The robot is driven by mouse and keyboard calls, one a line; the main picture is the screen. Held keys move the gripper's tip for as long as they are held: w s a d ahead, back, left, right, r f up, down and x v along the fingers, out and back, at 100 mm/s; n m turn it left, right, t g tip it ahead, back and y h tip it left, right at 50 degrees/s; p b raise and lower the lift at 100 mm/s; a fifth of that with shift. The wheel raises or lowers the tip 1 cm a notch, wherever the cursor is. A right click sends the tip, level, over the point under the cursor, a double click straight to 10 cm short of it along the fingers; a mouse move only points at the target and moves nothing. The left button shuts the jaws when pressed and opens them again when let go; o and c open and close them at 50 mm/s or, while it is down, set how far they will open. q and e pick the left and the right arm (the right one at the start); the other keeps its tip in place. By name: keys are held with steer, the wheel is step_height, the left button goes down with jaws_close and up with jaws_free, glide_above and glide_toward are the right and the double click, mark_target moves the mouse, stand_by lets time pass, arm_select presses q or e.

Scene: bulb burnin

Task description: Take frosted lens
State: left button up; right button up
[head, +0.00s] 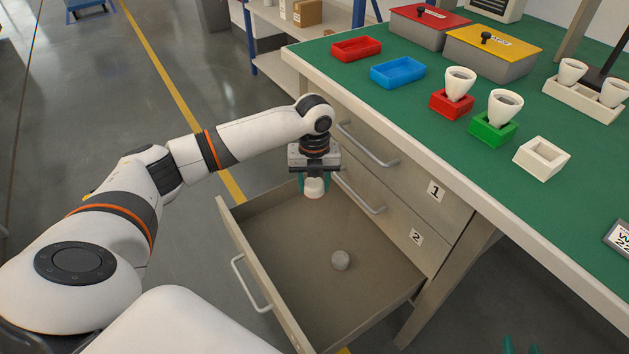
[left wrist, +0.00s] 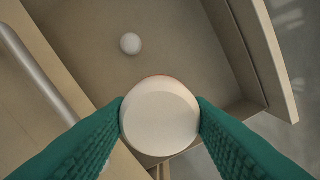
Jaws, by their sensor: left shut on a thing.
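My left gripper (head: 314,187) is shut on a pale, round, matte white piece (head: 313,188), which looks like the frosted lens. It is held above the open lower drawer (head: 270,235). In the left wrist view the white piece (left wrist: 160,116) sits between both teal fingers, with a faint orange edge at its far side. A second, smaller pale round piece (head: 341,260) lies on the drawer floor; it also shows in the left wrist view (left wrist: 131,43). The teal fingertips of my right gripper (head: 522,346) show apart at the bottom edge, with nothing visible between them.
On the green bench stand a red holder (head: 452,104) and a green holder (head: 493,130), each with a white cup-shaped piece, and an empty white holder (head: 541,158). Red (head: 356,48) and blue (head: 397,72) trays lie behind. Drawer 1 (head: 385,150) is shut above the open drawer.

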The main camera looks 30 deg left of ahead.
steer(key=shift+s+d+f+g+h+p, duration=0.2)
steer(key=shift+s+d+f+g, duration=0.1)
steer(key=shift+s+f+g, duration=0.4)
steer(key=shift+s+d+f+g+h+p, duration=0.2)
steer(key=shift+s+d+f+g, duration=0.05)
steer(key=shift+s+f+g, duration=0.35)
